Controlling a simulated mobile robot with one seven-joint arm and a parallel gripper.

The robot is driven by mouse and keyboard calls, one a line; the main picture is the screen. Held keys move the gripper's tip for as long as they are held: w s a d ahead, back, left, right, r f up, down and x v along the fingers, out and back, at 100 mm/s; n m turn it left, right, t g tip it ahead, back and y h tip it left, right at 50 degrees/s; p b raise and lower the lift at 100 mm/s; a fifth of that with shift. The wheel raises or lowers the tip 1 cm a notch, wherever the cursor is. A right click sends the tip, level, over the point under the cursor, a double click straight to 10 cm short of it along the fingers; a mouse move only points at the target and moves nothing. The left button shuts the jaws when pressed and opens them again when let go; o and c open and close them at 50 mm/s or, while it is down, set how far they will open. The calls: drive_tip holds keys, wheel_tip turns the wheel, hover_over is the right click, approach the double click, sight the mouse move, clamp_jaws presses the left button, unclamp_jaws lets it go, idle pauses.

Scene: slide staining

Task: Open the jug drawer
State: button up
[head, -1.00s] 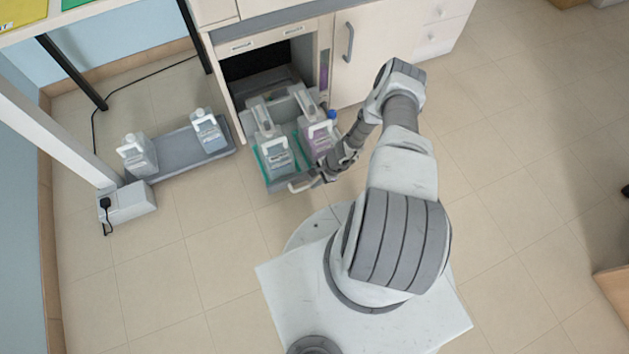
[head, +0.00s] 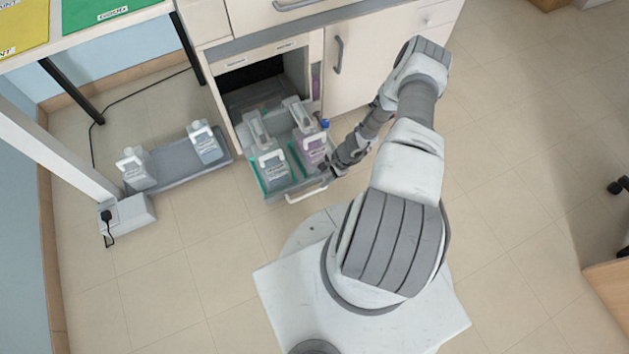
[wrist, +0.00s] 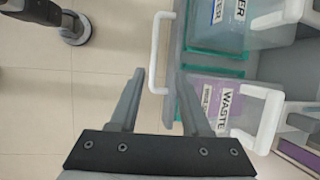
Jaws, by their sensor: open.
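The jug drawer (head: 273,197) stands pulled out of the cabinet at floor level. It holds two jugs with white handles, one bluish-grey (head: 274,172) and one purple (head: 313,148). In the wrist view the purple jug bears a WASTE label (wrist: 228,105) and the other's label is partly cut off. The drawer's white bar handle (head: 305,194) shows clear in both views, including the wrist view (wrist: 154,50). My gripper (wrist: 159,72) is open and empty. Its fingers lie around the handle's near end in the wrist picture; whether they touch it I cannot tell.
A grey tray (head: 178,172) with two more jugs lies on the floor to the left. A closed cabinet door (head: 355,65) is right of the drawer opening. A desk leg (head: 72,92) stands at left.

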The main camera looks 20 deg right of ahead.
drive_tip(key=p+v, duration=0.1)
drive_tip(key=v, duration=0.5)
drive_tip(key=shift+r, duration=0.3)
drive_tip(key=shift+s+d, duration=0.1)
